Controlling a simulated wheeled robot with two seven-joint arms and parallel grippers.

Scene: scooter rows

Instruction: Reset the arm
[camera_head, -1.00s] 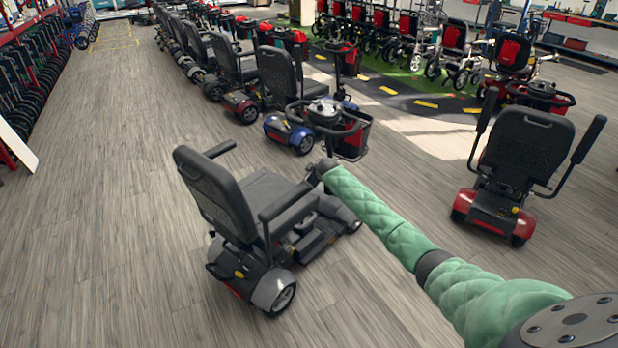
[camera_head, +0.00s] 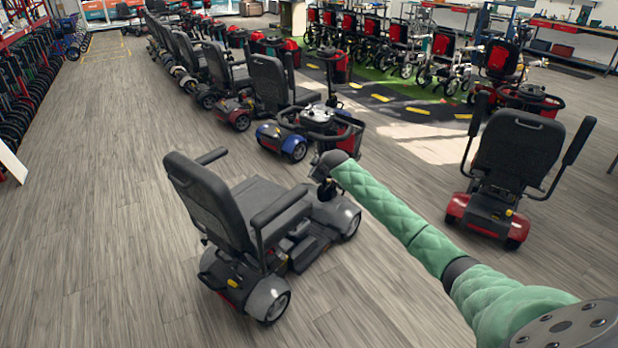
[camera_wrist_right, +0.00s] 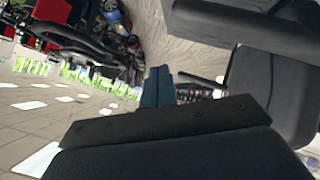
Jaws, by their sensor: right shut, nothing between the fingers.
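My right arm, in a green padded sleeve, reaches in from the lower right of the head view. Its dark gripper (camera_head: 325,188) is at the front of a grey mobility scooter (camera_head: 255,225), above or beside its front end; I cannot tell whether they touch. In the right wrist view the narrow bluish fingers (camera_wrist_right: 158,87) are together with nothing between them. The black wrist housing fills the bottom of that view, and dark padded seat parts (camera_wrist_right: 270,90) show at the right. My left gripper is not in view.
A red scooter (camera_head: 505,185) stands right of my arm. A blue scooter (camera_head: 285,135) heads a row of scooters running back left. Folded wheelchairs (camera_head: 30,105) line the left wall. Wooden floor (camera_head: 100,200) is clear at the left.

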